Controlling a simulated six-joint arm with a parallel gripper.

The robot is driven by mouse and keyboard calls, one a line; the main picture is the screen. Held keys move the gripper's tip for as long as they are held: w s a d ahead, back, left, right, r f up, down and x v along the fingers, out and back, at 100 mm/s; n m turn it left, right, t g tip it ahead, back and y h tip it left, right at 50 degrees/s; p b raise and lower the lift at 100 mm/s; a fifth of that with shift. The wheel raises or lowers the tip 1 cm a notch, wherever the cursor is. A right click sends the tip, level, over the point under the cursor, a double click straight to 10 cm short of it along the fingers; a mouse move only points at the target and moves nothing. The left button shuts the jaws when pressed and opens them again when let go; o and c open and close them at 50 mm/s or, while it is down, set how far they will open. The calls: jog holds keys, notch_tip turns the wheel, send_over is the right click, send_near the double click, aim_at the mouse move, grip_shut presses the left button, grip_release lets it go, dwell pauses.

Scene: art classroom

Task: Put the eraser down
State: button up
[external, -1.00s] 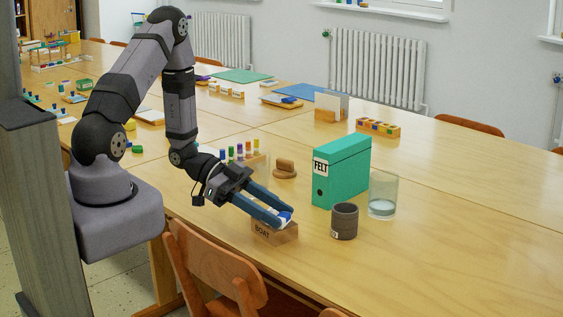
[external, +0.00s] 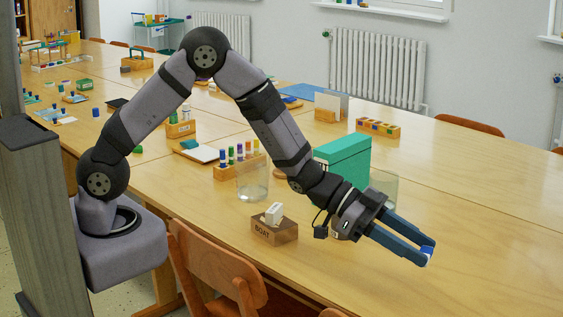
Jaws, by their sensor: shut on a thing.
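The eraser (external: 429,258), a small white and blue piece, is between the fingertips of my gripper (external: 426,252). My gripper is shut on it, and the fingers hide much of it. The gripper reaches out over the right part of the table, tilted downward to the right. How far the eraser is above the tabletop I cannot tell. A wooden block marked BOAT (external: 274,231) stands near the front edge, left of my gripper, with a small white block (external: 274,213) on top.
A green FELT box (external: 342,155) stands behind my arm, with a glass (external: 384,187) partly hidden beside it. Another glass (external: 252,182) stands before the marker rack (external: 228,172). The tabletop right of my gripper is clear. Chairs line the front edge.

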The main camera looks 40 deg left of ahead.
jog(key=w+a+r+n+t+y, duration=0.2)
jog(key=w+a+n+t+y, duration=0.4)
jog(key=w, duration=0.3)
jog(key=w+a+r+n+t+y, duration=0.1)
jog(key=w+a+n+t+y, duration=0.25)
jog(key=w+a+n, duration=0.45)
jog(key=shift+w+a+f+n+y, duration=0.1)
jog(key=shift+a+f+y, duration=0.55)
jog(key=shift+f, duration=1.75)
jog(key=shift+w+a+f+n+y, duration=0.1)
jog(key=shift+a+f+y, duration=0.5)
jog(key=shift+f, duration=1.75)
jog(key=shift+a+f+n+y, duration=0.1)
jog(key=shift+a+f+y, duration=0.55)
jog(key=shift+f, duration=1.75)
jog(key=shift+a+f+h, duration=0.1)
jog(key=shift+a+h, duration=0.1)
jog(key=shift+h, duration=0.05)
jog(key=o, duration=1)
